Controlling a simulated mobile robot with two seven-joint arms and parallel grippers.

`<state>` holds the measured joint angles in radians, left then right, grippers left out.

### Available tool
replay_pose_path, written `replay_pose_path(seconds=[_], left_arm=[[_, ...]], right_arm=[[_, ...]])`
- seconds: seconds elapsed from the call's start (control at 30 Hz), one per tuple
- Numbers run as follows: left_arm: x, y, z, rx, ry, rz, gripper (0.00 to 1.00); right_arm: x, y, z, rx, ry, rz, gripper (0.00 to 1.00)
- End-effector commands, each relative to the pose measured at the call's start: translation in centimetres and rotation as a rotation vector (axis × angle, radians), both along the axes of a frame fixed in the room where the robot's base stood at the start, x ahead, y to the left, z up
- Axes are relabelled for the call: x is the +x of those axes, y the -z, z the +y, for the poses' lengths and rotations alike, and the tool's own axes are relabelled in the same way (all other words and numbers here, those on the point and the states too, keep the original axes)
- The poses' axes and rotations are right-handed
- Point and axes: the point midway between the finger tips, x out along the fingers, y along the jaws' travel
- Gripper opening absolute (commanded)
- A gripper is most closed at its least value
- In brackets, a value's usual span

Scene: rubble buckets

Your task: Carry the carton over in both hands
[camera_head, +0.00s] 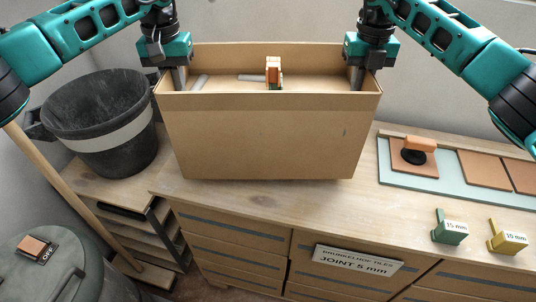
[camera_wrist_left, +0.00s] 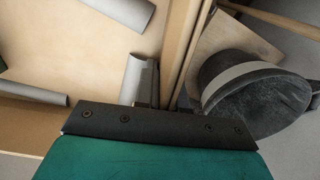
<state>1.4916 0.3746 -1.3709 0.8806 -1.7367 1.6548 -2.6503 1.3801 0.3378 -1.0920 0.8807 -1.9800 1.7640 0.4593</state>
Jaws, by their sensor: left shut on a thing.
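The carton (camera_head: 265,140), a wide open-topped brown cardboard box, is upright at the middle of the head view; I cannot tell if its base touches the bench. It holds grey tubes (camera_head: 251,77) and a small orange and green piece (camera_head: 274,70). My left gripper (camera_head: 178,78) is shut on the carton's left wall, with a finger showing inside. In the left wrist view the wall (camera_wrist_left: 184,45) runs up from the fingers. My right gripper (camera_head: 358,78) is at the right wall, one finger showing inside; its other finger is hidden, so its grip is unclear.
A black bucket (camera_head: 100,130) with a grey band stands close left of the carton. A wooden bench (camera_head: 300,195) with drawers lies below. On the right are a tile board (camera_head: 450,181) with an orange-handled tool (camera_head: 415,150), and green (camera_head: 450,230) and yellow (camera_head: 507,238) 15 mm pieces.

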Motion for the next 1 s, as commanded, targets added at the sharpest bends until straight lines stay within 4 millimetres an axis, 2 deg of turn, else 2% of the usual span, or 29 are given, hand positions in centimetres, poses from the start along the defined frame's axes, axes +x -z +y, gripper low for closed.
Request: replay_pose_path(seconds=[0.47, 1.0], left_arm=[[0.0, 0.1, 0.0, -0.001, 0.0, -0.002, 0.0], [0.0, 2.7, 0.0, -0.001, 0.0, -0.002, 0.0]], right_arm=[[0.0, 0.1, 0.0, 0.001, 0.0, -0.002, 0.0], [0.0, 2.8, 0.0, 0.001, 0.0, -0.001, 0.0]])
